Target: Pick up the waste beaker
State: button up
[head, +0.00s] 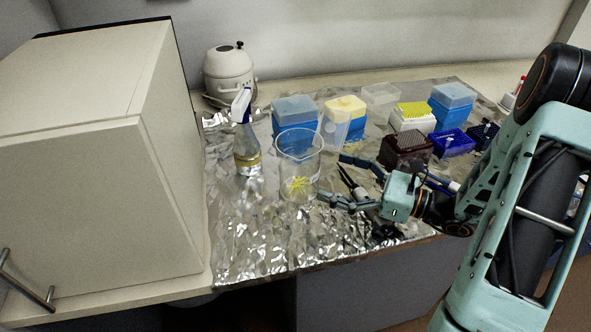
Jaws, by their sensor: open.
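The waste beaker (298,165) is a clear glass beaker standing upright on the foil-covered bench. Several yellow pipette tips (299,186) lie in its bottom. My gripper (331,176) is just right of the beaker, low over the foil, with its fingers spread and pointing left toward the glass. One finger is at the back and one at the front, and nothing is seen held between them. The fingertips are very close to the beaker's right side; I cannot tell whether they touch it.
A spray bottle (247,150) stands left of the beaker, close by. Blue tip boxes (294,116) and a yellow-lidded box (346,106) stand behind. A dark red rack (405,152) and a blue rack (451,143) stand behind my gripper. The foil (250,235) in front is clear.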

aim_at(298, 165)
jog(key=x, duration=0.9)
jog(key=shift+s+a+f+p, duration=0.1)
jog(key=shift+s+a+p, duration=0.1)
jog(key=shift+a+p, duration=0.15)
jog(key=shift+d, duration=0.1)
jog(key=shift+c, duration=0.2)
jog(key=c, duration=1.4)
